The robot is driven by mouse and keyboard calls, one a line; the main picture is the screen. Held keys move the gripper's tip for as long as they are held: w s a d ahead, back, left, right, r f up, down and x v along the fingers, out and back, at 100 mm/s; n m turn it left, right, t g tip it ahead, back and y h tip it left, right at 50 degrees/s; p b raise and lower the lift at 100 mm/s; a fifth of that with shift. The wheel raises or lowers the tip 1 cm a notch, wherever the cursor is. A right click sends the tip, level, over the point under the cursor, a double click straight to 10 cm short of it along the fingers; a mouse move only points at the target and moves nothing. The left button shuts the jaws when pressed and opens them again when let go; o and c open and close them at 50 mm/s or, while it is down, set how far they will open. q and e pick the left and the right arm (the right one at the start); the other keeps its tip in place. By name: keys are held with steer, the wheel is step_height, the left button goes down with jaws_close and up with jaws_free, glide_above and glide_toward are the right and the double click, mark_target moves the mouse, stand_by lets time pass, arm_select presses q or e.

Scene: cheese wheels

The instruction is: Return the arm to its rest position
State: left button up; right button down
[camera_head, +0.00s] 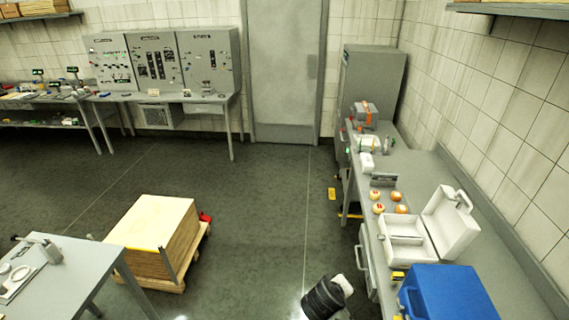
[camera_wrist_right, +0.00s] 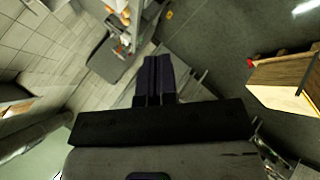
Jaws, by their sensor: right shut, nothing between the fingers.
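My right gripper (camera_wrist_right: 155,62) shows in the right wrist view with its two dark fingers together and nothing between them. It points over the floor, clear of any object. In the head view a black and white part of my arm (camera_head: 325,298) shows at the bottom centre, beside the right-hand bench (camera_head: 455,205); the fingertips cannot be made out there. Several small round orange and white cheese wheels (camera_head: 378,208) sit on that bench, apart from my arm. My left gripper is in neither view.
An open white case (camera_head: 405,252) and a blue box (camera_head: 448,295) stand on the right-hand bench. A wooden stack on a pallet (camera_head: 150,240) is on the floor at left, near a grey table (camera_head: 75,275). The middle floor is clear.

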steer(key=s+r+m+t+y+p, duration=0.1)
steer(key=s+r+y, duration=0.2)
steer(key=s+r, duration=0.35)
steer(key=s+r+m+t+y+p, duration=0.1)
steer(key=s+r+y+p, duration=0.2)
steer(key=s, duration=0.6)
arm_select(q)
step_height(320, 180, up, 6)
steer(key=p, duration=0.2)
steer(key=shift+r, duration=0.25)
arm_select(e)
steer(key=s+d+f+g, duration=0.2)
steer(key=s+f, duration=0.1)
steer(key=s, duration=0.5)
steer(key=s+d+f+m+g, duration=0.1)
steer(key=s+d+f+g, duration=0.1)
steer(key=s, duration=0.6)
steer(key=s+d+f+m+g, duration=0.1)
steer(key=s+f, duration=0.3)
steer(key=s, duration=0.4)
steer(key=shift+s+d+f+g, duration=0.2)
steer(key=shift+d+f+g, duration=0.2)
steer(key=shift+d, duration=0.4)
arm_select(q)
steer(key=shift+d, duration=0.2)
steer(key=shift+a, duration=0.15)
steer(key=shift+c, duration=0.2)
arm_select(e)
steer(key=shift+d, duration=0.1)
